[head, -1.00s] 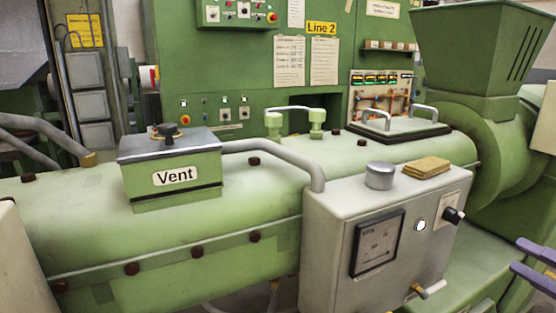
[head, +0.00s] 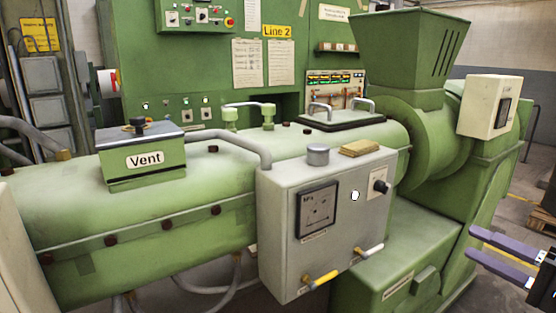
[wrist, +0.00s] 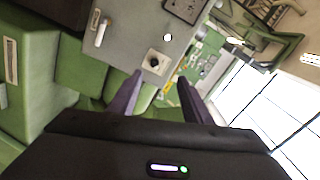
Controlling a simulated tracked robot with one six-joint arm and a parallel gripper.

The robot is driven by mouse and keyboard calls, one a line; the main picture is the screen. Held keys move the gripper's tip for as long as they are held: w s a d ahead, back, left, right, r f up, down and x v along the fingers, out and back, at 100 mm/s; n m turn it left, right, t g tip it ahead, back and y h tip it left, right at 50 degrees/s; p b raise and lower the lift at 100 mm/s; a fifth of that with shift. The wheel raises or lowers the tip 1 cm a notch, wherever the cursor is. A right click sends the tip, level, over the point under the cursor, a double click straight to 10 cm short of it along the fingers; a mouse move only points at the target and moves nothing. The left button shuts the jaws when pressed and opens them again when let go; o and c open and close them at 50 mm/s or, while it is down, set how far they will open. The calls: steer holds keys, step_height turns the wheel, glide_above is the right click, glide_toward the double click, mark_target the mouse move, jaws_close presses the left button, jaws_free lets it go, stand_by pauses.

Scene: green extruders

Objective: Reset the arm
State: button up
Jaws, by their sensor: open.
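My gripper (head: 517,268) shows at the lower right edge of the head view, its two purple fingers apart and empty. In the wrist view my gripper (wrist: 158,92) has both purple fingers spread with nothing between them. Past the fingertips is the grey control box (wrist: 134,35), with its black knob (wrist: 154,62) just ahead of them. In the head view the grey control box (head: 275,228) is mounted on the front of the green extruder (head: 60,200), left of my gripper, with a clear gap between.
On the box top are a round metal cap (head: 318,155) and a tan sponge-like block (head: 360,148). Two valve handles (head: 322,280) stick out below its gauge (head: 317,210). The green hopper (head: 408,50) stands at the back right. Open floor (head: 510,205) lies at the right.

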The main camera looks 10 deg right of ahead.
steer(key=w+a+f+n+g+y, duration=0.1)
steer(key=w+a+f+g, duration=0.15)
steer(key=a, duration=0.35)
steer(key=w+a+f+n+g+y, duration=0.1)
steer(key=a+g, duration=0.2)
steer(key=a, duration=0.4)
steer(key=w+a+f+n+g+y, duration=0.1)
steer(key=a+f+g, duration=0.1)
steer(key=a, duration=0.4)
steer(key=s+a+f+n+g+h, duration=0.2)
steer(key=s+a+f+n+h, duration=0.1)
steer(key=a, duration=0.5)
steer(key=s+a+f+n+g+h, duration=0.2)
steer(key=s+a+f+n+h, duration=0.1)
steer(key=a, duration=0.6)
steer(key=shift+s+a+f+n+h, duration=0.15)
steer(key=shift+s+n+h, duration=0.55)
steer(key=shift+s+h, duration=0.6)
steer(key=shift+w, duration=0.15)
steer(key=shift+c, duration=0.4)
